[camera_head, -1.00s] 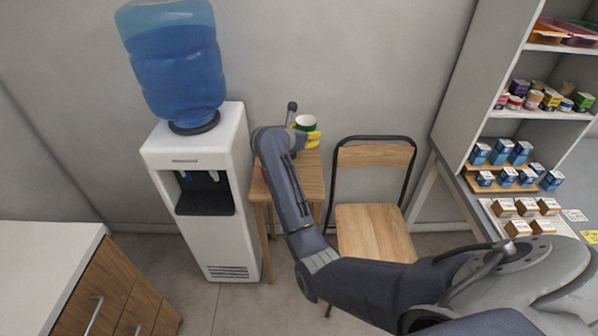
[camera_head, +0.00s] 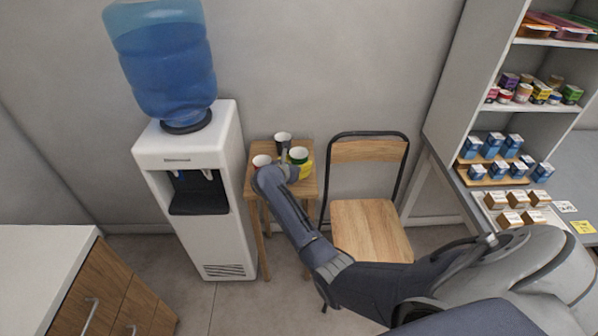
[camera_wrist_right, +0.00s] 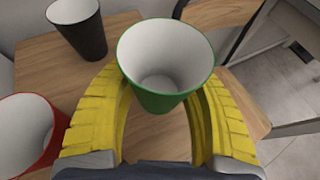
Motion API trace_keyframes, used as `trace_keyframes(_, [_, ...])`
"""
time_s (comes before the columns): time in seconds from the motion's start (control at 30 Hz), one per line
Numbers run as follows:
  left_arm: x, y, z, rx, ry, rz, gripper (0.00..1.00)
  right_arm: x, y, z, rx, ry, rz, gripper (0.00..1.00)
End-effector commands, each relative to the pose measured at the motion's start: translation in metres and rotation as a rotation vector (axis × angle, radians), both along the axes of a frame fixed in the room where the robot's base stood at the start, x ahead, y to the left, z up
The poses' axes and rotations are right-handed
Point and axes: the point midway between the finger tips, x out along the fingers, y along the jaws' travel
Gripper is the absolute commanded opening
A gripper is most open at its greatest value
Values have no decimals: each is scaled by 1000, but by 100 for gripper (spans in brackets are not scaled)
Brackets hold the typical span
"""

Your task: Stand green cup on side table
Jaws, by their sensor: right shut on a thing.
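The green cup (camera_head: 302,162) with a white inside is at the right part of the small wooden side table (camera_head: 306,189). My right gripper (camera_wrist_right: 168,88) has yellow fingers shut around the green cup (camera_wrist_right: 158,101), one on each side, with its mouth facing up. In the wrist view the cup is over the table top (camera_wrist_right: 45,65); I cannot tell whether its base touches the wood. A red cup (camera_head: 261,161) and a black cup (camera_head: 283,139) also stand on the table; they also show in the wrist view (camera_wrist_right: 24,132) (camera_wrist_right: 80,30). My left gripper is not seen.
A water cooler (camera_head: 203,217) stands close left of the table. A folding chair (camera_head: 372,228) with a wooden seat is close on the right. The wall is behind. A shelf unit (camera_head: 455,95) with small boxes is farther right, a white counter (camera_head: 40,255) at lower left.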

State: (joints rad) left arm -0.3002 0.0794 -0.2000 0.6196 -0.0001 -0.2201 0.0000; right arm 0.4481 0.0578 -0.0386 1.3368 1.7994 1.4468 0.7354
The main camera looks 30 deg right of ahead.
Motion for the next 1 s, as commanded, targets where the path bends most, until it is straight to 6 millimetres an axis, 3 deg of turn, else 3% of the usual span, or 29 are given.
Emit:
trace_keyframes(0.3, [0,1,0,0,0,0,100,0,0,-33,-1,4,2,39])
trace_keyframes(0.8, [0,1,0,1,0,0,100,-1,0,-38,0,2,0,39])
trace_keyframes(0.83, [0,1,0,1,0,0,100,-1,0,-39,0,2,0,54])
trace_keyframes(1.0, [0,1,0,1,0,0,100,-1,0,-38,0,2,0,74])
